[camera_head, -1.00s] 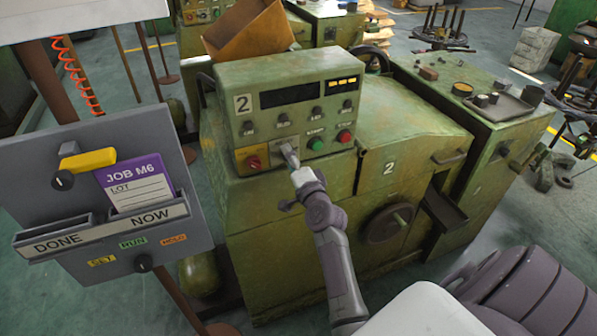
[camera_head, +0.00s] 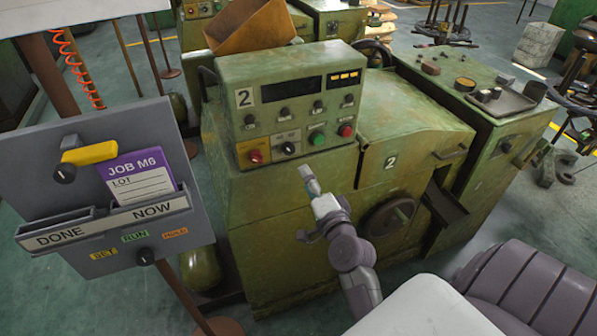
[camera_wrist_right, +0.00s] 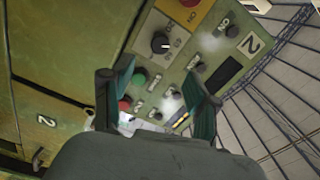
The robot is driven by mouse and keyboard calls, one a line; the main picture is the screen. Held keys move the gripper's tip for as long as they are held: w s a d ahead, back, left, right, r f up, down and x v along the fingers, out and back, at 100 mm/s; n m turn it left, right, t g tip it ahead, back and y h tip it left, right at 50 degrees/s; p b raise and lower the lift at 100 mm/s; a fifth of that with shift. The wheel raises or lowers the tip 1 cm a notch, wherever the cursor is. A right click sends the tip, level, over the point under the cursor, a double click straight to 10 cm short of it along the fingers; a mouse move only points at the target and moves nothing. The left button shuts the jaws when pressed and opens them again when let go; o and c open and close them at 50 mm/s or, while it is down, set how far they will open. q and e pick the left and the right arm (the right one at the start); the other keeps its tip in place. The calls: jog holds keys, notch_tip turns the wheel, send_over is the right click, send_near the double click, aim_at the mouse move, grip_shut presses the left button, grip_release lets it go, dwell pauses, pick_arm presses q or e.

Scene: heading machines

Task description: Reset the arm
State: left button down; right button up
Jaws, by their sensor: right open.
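My right gripper (camera_head: 307,176) is in front of machine 2, just below its control panel (camera_head: 268,115), and apart from it. In the right wrist view its two fingers (camera_wrist_right: 158,92) stand apart with nothing between them. The panel shows a black selector knob (camera_head: 288,148), a red knob on a yellow plate (camera_head: 255,156), a green button (camera_head: 317,138) and a red button (camera_head: 345,131). The selector knob also shows in the right wrist view (camera_wrist_right: 161,43). My left gripper is not in view.
A grey board (camera_head: 95,245) with a purple job card (camera_head: 140,178) and DONE/NOW pockets stands at the left. A handwheel (camera_head: 388,216) and a chute (camera_head: 445,203) stick out of the machine's front.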

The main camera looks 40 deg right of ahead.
jog(key=s+a+f+n+g+y+b, duration=0.1)
jog(key=s+a+f+n+g+y, duration=0.2)
jog(key=f, duration=0.9)
jog(key=s+a+f+n+g, duration=0.2)
jog(key=a+f+n, duration=0.25)
jog(key=f, duration=0.85)
jog(key=s+a+f+n+g+y+b, duration=0.1)
jog(key=s+a+f+n+g+y, duration=0.3)
jog(key=f, duration=0.8)
jog(key=s+a+f+n+g+h+b, duration=0.1)
jog(key=s+a+f+n+g+h, duration=0.15)
jog(key=s+f, duration=0.95)
jog(key=s+d+f+n+g, duration=0.1)
jog(key=s+f+n, duration=0.1)
jog(key=s, duration=0.4)
jog(key=s+f+n+g, duration=0.2)
jog(key=s+f, duration=0.2)
jog(key=s, duration=0.3)
jog(key=s+d+f+n+g+b, duration=0.1)
jog(key=s+f+n+g, duration=0.1)
jog(key=s, duration=0.5)
jog(key=shift+d+f, duration=0.35)
jog(key=shift+f, duration=0.55)
jog(key=shift+s, duration=0.1)
